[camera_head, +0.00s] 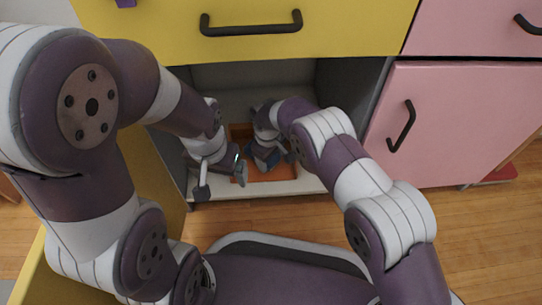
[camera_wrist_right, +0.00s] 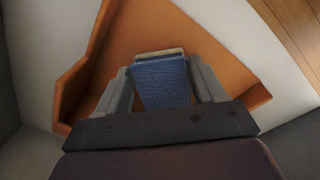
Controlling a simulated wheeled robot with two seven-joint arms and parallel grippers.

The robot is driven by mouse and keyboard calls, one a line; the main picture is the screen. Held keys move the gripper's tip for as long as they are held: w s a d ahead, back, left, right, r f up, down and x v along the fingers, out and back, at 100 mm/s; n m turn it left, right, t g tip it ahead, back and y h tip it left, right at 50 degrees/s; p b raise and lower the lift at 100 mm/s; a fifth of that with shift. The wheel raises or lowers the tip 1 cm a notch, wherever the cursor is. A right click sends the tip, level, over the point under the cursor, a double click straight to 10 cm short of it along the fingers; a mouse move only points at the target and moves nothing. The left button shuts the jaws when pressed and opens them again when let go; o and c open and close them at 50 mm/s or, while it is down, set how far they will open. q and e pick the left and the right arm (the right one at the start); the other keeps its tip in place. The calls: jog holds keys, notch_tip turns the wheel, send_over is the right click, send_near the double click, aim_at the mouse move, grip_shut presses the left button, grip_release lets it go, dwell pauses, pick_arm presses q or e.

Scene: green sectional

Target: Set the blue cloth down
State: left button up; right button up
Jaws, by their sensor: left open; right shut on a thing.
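The blue cloth (camera_wrist_right: 162,85) shows in the right wrist view as a folded block with a pale far edge. My right gripper (camera_wrist_right: 160,72) is shut on it, one finger on each side. An orange tray (camera_wrist_right: 215,50) with raised walls lies beyond and around the cloth in that view; whether the cloth touches its floor I cannot tell. In the head view the tray (camera_head: 275,175) is in the open cabinet, and the right gripper (camera_head: 268,158) is over it, partly hiding the cloth. My left gripper (camera_head: 222,183) is open and empty at the cabinet's front left.
The open cabinet (camera_head: 305,184) has a light floor and grey side walls close around both hands. A yellow drawer front (camera_head: 350,28) with a black handle hangs above. A closed pink door (camera_head: 450,120) is on the right. Wooden floor (camera_head: 300,215) lies in front.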

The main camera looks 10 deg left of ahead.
jog(key=o, duration=1.2)
jog(key=r+p, duration=0.3)
jog(key=r, duration=0.1)
jog(key=r+p, duration=0.3)
jog(key=r, duration=0.1)
jog(key=shift+s+a, duration=0.15)
jog(key=shift+s, duration=0.05)
jog(key=shift+f, duration=0.15)
